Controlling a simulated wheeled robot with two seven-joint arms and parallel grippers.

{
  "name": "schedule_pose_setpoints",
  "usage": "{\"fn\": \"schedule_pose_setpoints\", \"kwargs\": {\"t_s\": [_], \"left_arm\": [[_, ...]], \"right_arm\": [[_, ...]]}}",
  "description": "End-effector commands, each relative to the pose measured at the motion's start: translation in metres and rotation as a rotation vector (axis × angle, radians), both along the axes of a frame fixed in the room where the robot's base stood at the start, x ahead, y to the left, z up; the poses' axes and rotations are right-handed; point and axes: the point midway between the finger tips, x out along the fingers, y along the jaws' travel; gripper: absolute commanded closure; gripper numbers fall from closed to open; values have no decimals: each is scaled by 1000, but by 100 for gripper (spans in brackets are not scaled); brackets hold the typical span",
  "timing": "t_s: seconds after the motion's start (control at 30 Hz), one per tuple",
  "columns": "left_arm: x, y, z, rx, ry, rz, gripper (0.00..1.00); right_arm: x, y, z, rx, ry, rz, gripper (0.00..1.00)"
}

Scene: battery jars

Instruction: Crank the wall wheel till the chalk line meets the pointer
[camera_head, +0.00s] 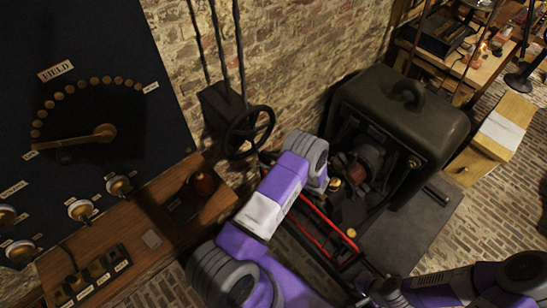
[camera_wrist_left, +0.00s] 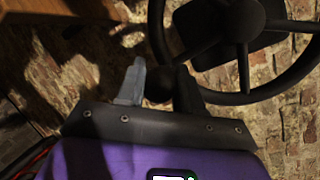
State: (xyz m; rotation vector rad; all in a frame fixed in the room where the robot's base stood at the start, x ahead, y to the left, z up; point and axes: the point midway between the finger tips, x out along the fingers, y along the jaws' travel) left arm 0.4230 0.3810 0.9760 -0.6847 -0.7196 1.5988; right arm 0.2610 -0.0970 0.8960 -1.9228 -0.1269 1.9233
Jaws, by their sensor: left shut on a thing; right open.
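The dark wall wheel (camera_head: 249,130) is mounted on a box on the brick wall. It also fills the upper right of the left wrist view (camera_wrist_left: 247,99). My left gripper (camera_wrist_left: 160,84) is shut on a dark knob-like handle (camera_wrist_left: 157,92) beside the wheel's rim. Its fingers stand on either side of the handle, and shadow hides how the handle joins the wheel. In the head view my left arm reaches up to the wheel, and its fingers are hard to make out. My right gripper (camera_head: 371,290) is low in the head view, open, away from the wheel. I cannot make out a chalk line or pointer.
A dark panel with a FIELD dial (camera_head: 103,132) stands at left above a wooden ledge (camera_head: 120,228) with switches. A large dark machine (camera_head: 405,115) with red rails (camera_head: 318,222) stands right of the wheel. A workbench (camera_head: 445,62) is at the back right.

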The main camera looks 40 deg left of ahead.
Motion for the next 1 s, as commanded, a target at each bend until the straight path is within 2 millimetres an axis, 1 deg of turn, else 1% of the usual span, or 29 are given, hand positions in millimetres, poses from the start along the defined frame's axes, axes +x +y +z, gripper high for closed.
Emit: {"fn": "schedule_pose_setpoints", "kwargs": {"t_s": [0.03, 0.6, 0.63, 0.7, 0.77, 0.8, 1.0], "left_arm": [[-5, -1, -5, -9, 18, 7, 100], [-8, 0, -5, -3, 48, 8, 100], [-8, 0, -5, -3, 47, 8, 61], [-8, 0, -5, -2, 47, 8, 50], [-8, 0, -4, -1, 47, 7, 41], [-7, 1, -4, 0, 46, 6, 39], [-6, 1, -2, 4, 42, 5, 39]], "right_arm": [[0, 0, -1, 0, 0, 0, 57], [0, 0, -2, 0, 0, 0, 57], [0, 0, -2, 0, 0, 0, 57], [0, 0, -2, 0, 0, 0, 57], [0, 0, -2, 0, 0, 0, 57], [0, 0, -2, 0, 0, 0, 57], [0, 0, -2, 0, 0, 0, 57]]}}
